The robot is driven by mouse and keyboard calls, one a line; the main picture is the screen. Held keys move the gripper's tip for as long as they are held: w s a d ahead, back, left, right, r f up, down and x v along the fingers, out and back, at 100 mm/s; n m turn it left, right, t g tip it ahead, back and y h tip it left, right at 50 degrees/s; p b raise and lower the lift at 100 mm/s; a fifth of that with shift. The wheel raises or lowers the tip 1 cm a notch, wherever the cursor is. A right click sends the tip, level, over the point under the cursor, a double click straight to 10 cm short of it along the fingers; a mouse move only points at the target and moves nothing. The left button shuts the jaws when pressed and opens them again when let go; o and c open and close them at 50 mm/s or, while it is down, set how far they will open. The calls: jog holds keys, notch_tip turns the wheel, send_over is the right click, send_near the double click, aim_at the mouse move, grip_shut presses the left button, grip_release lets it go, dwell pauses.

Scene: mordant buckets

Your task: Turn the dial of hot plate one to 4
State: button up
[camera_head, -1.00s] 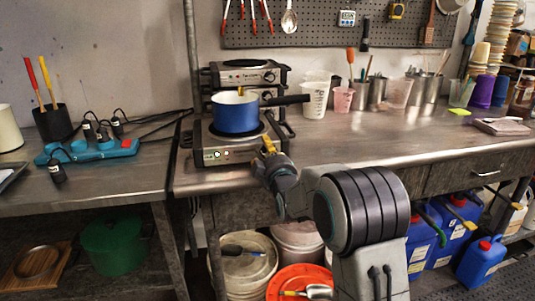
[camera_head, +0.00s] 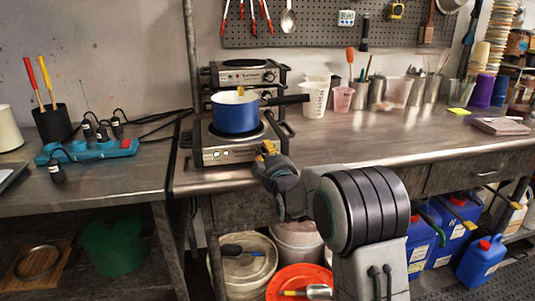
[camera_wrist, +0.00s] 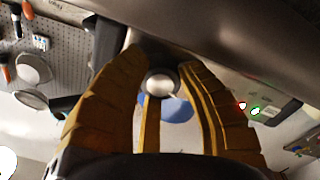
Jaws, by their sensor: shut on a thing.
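A black and steel hot plate (camera_head: 205,158) stands near the bench's front edge, with a blue pot (camera_head: 236,118) on it. Its front face has small lights (camera_head: 222,154); red and green lights show in the wrist view (camera_wrist: 248,107). My gripper (camera_head: 268,150) is at the right end of that front face, its yellow fingers shut on the dial. A round pale knob, the dial (camera_wrist: 162,84), shows between the fingers in the wrist view. The fingers hide the dial in the head view, and I cannot read its setting or any plate number.
A second hot plate (camera_head: 248,75) stands behind the first. Measuring cups (camera_head: 315,98) stand farther right. The bench's middle right is clear.

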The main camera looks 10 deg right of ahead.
jog(key=shift+a+r+m+b, duration=0.15)
jog(key=shift+m+b, duration=0.15)
jog(key=shift+b, duration=0.15)
jog(key=shift+m+b, duration=0.9)
jog(key=shift+b, duration=0.2)
jog(key=shift+r+m+b, duration=0.25)
jog(key=shift+m+b, duration=1.25)
jog(key=shift+m, duration=0.3)
jog(key=o, duration=1.2)
jog(key=shift+f, duration=0.15)
jog(key=shift+f, duration=0.1)
